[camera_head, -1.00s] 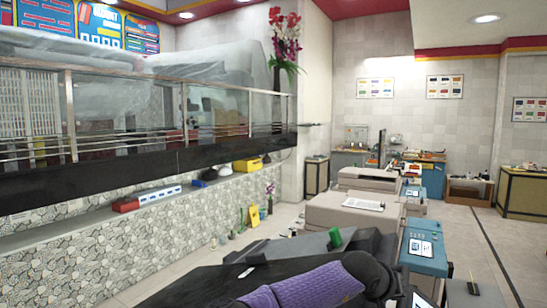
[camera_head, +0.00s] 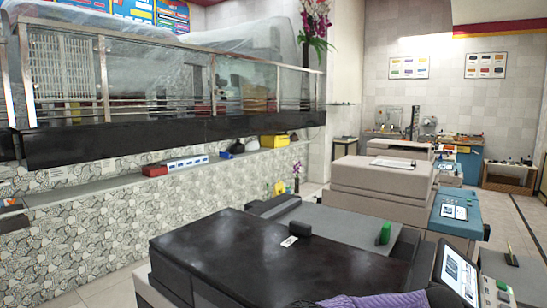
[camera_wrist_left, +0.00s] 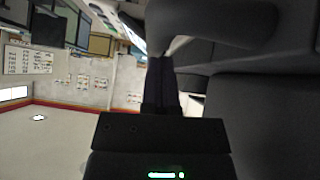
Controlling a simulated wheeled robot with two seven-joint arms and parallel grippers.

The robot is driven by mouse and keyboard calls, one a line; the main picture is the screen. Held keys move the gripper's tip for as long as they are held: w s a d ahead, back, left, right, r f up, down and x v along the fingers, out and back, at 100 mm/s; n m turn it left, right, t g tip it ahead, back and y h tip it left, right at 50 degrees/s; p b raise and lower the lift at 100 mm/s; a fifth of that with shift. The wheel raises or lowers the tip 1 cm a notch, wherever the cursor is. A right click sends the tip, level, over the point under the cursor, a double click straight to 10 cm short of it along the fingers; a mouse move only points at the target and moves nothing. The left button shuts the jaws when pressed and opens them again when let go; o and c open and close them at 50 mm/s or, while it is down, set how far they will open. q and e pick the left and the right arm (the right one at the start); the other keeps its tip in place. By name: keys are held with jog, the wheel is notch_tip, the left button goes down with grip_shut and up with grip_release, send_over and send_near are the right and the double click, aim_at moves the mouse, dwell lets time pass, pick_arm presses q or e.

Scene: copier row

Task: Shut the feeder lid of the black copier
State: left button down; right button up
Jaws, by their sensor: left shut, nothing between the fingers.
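The black copier fills the lower middle of the head view. Its glossy black top panel (camera_head: 245,252) lies roughly flat, with a small pale label and a dark upright block at its far edge. Beyond the block is a grey flat panel (camera_head: 335,222) with a green tab (camera_head: 384,233). I cannot tell which panel is the feeder lid or how far it is open. The copier's lit screen (camera_head: 459,276) is at right. A purple arm link of mine shows at the bottom edge. In the left wrist view my left gripper (camera_wrist_left: 162,62) is shut and empty beside dark surfaces. My right gripper is not in view.
A beige copier (camera_head: 370,190) with a teal control side (camera_head: 458,213) stands behind the black one. A stone-patterned wall with a shelf (camera_head: 110,188) runs along the left. Clear floor shows between that wall and the copier.

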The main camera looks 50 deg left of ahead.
pick_arm(q)
jog(key=shift+r, duration=0.3)
